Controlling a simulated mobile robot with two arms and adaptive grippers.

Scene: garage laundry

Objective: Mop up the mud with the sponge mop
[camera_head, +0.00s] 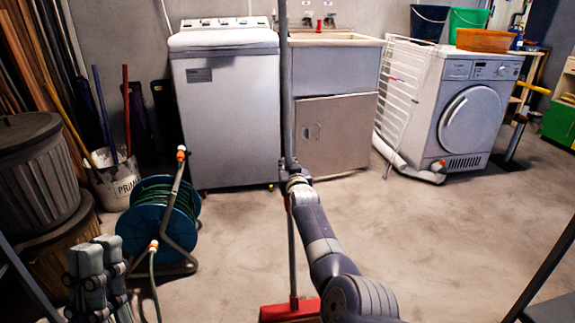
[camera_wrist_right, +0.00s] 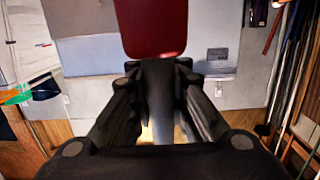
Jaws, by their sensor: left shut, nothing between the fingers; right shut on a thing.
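My right gripper (camera_head: 295,181) is shut on the mop pole. In the right wrist view, my right gripper (camera_wrist_right: 158,85) closes around a dark shaft, with a red mop part (camera_wrist_right: 152,25) close beyond. My left gripper (camera_head: 98,278) is shut and empty at lower left, apart from the mop. I cannot make out a distinct mud patch on the mottled floor (camera_head: 440,235).
A hose reel (camera_head: 160,215) and a white bucket (camera_head: 115,182) stand at left. A white washer (camera_head: 228,110), a sink cabinet (camera_head: 335,130), a drying rack (camera_head: 402,90) and a front-loading machine (camera_head: 462,115) line the back. The floor at centre right is clear.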

